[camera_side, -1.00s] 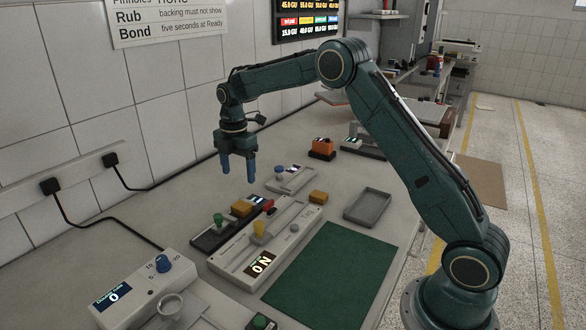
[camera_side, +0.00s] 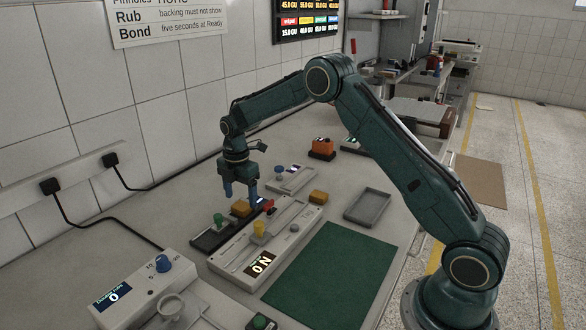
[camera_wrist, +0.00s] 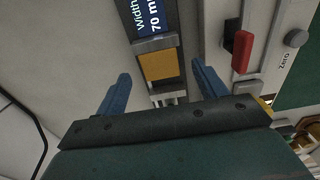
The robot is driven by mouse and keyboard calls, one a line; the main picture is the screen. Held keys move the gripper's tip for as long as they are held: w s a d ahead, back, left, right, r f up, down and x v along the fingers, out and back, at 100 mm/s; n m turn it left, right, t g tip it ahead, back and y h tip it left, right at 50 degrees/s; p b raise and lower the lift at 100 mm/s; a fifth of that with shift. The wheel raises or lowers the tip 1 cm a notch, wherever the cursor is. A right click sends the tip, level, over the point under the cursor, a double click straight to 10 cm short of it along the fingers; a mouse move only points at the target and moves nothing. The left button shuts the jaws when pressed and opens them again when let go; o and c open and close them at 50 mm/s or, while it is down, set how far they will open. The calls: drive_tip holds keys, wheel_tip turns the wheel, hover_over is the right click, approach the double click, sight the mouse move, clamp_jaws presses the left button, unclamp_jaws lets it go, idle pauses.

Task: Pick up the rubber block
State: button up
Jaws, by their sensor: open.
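An ochre block (camera_side: 241,207) sits in the black width device beside the long pale instrument. In the wrist view this block (camera_wrist: 160,66) lies between and just ahead of my fingers, next to the "Width 70" display. A similar ochre block (camera_side: 318,197) lies on the bench to the right of the pale instrument. I cannot tell which of the two is the rubber block. My gripper (camera_side: 240,197) is open, its blue fingers pointing down close above the block in the width device. It holds nothing. The wrist view shows both fingers apart (camera_wrist: 160,72).
The long pale instrument (camera_side: 280,237) with a yellow knob and a red part (camera_side: 268,204) stands just right of my gripper. A green mat (camera_side: 335,277) and an empty grey tray (camera_side: 367,207) lie at the right.

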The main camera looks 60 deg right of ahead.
sight(241, 205)
drive_tip(key=shift+f, duration=1.5)
drive_tip(key=shift+c, duration=0.2)
drive_tip(key=c, duration=1.1)
drive_tip(key=shift+r, duration=0.1)
wheel_tip(241, 205, up, 20)
drive_tip(key=shift+f, duration=0.1)
